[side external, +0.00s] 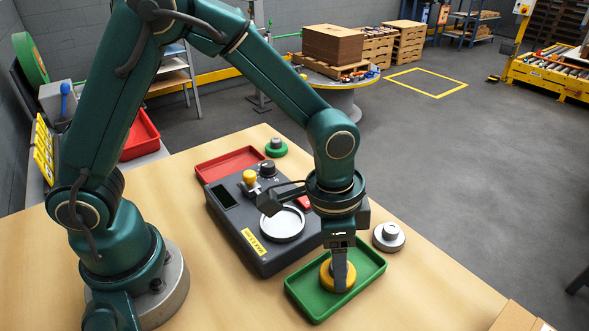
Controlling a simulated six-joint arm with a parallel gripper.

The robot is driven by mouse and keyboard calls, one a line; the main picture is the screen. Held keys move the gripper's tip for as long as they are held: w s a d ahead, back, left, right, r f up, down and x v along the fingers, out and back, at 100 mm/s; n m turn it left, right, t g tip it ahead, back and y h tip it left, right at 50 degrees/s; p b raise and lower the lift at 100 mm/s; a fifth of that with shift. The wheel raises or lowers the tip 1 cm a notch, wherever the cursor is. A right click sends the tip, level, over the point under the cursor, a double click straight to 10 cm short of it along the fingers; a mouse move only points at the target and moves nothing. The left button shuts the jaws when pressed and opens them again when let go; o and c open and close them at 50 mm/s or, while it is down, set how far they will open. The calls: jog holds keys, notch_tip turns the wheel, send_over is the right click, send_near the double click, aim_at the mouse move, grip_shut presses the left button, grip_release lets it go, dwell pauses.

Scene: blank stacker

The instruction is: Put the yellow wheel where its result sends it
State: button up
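The yellow wheel (328,281) is in the green tray (299,291) at the front of the wooden table. It looks flat and low, at or just above the tray floor; I cannot tell if it touches. My gripper (342,284) points straight down over the wheel's middle, with its fingers at the hub. The fingers hide the hub, and from this side I cannot tell whether they are closed on it. The dark grey tester (252,236) stands left of the tray, its round silver plate (282,224) empty. Its small screen (224,196) looks dark. A red tray (203,170) lies behind it.
A grey wheel (388,237) stands right of the green tray, and a green wheel (276,148) near the table's back edge. The tester has a yellow knob (249,177) and a black knob (267,168). A cardboard piece (514,318) shows at bottom right.

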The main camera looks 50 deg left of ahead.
aim_at(326, 271)
jog(key=shift+r, duration=0.1)
notch_tip(326, 271, up, 12)
jog(key=s+a, duration=0.1)
jog(key=s+a+r+n+t, duration=0.1)
jog(key=s+a+n+t, duration=0.3)
jog(key=s+a+n, duration=0.3)
jog(key=s+a, duration=0.2)
jog(key=a, duration=0.2)
jog(key=shift+a+n+t+y, duration=0.2)
jog(key=shift+n+t+y, duration=0.1)
jog(key=shift+y, duration=0.1)
dwell(1.1)
